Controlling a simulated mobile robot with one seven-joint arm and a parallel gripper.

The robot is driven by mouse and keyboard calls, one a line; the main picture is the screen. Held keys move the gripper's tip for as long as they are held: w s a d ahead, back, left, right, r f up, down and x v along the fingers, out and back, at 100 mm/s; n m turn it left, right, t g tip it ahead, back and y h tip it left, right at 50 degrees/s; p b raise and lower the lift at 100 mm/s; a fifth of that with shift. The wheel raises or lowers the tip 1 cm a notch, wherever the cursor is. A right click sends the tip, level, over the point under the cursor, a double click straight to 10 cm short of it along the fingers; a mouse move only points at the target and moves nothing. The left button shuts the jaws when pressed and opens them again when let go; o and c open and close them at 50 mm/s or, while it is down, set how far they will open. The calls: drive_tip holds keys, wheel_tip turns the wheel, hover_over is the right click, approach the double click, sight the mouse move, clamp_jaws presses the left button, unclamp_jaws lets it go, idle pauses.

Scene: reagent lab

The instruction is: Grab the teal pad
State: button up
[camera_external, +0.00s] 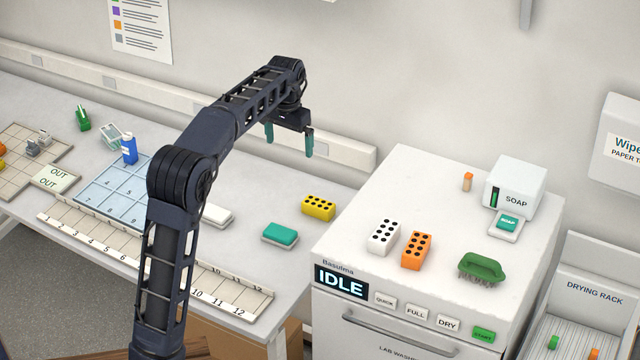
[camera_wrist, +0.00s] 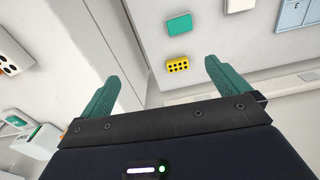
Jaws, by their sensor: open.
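The teal pad (camera_external: 281,233) lies flat on a white base on the bench, left of the washer and in front of the yellow block. In the wrist view the teal pad (camera_wrist: 179,25) is near the top middle, beyond the fingertips. My gripper (camera_external: 289,138) is open and empty, raised in the air above the back part of the bench. Its two teal fingers also show spread wide in the wrist view (camera_wrist: 161,70). Nothing is between them at the fingertips, and the pad is apart from them.
A yellow dotted block (camera_external: 319,207) stands behind the pad. A white piece (camera_external: 217,215) lies left of it, partly behind my arm. The tall washer (camera_external: 450,190) to the right carries white and orange blocks, a green brush and a soap dispenser. A numbered rack runs along the bench front.

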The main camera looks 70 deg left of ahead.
hover_over(280, 231)
wheel_tip(280, 231, down, 4)
drive_tip(key=shift+n, duration=0.3)
wheel_tip(280, 231, down, 33)
drive_tip(key=shift+f, duration=0.1)
drive_tip(key=c, duration=0.7)
